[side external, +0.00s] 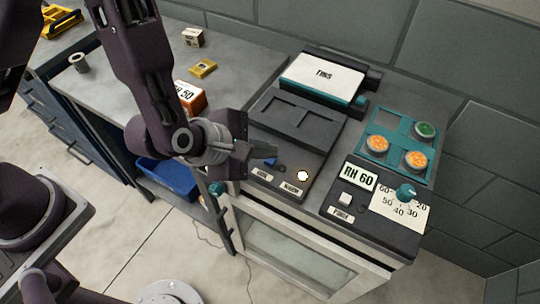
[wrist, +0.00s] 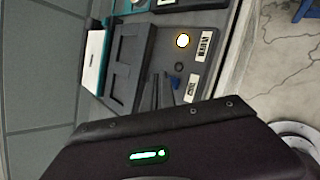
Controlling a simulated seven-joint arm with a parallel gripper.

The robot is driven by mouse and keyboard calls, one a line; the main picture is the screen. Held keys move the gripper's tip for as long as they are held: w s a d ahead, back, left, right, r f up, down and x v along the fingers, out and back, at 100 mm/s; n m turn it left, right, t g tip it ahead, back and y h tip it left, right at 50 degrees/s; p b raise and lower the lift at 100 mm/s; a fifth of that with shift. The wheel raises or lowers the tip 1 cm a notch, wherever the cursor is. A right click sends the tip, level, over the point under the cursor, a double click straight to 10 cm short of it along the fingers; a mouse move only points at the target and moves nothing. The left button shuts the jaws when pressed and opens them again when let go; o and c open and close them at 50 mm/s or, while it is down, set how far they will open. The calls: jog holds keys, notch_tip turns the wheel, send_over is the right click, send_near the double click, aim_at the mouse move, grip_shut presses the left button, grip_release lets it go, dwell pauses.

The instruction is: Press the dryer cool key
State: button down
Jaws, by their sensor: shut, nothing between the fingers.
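The dryer (side external: 322,150) is a dark grey unit on the bench, with a recessed lid and a sloped front panel. A small blue key (side external: 270,161) sits on the panel's left part, above a label too small to read surely. It also shows in the wrist view (wrist: 178,82). A round key (side external: 302,175) glows white to its right; it looks yellow-rimmed in the wrist view (wrist: 182,41). My gripper (side external: 273,149) is shut and empty, its fingertips close to the blue key. The wrist view shows the fingertips (wrist: 162,76) beside it; contact cannot be told.
A control box (side external: 335,208) with an RH 60 sign, white button and teal knob (side external: 405,192) stands to the right. Behind it, a teal rack (side external: 382,118) holds orange and green jars. An orange box (side external: 190,97) is left.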

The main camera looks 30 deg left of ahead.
aim_at(266, 161)
jog(key=shift+f, duration=0.45)
dwell(0.5)
jog(key=shift+r, duration=0.9)
notch_tip(266, 161, up, 6)
dwell(0.4)
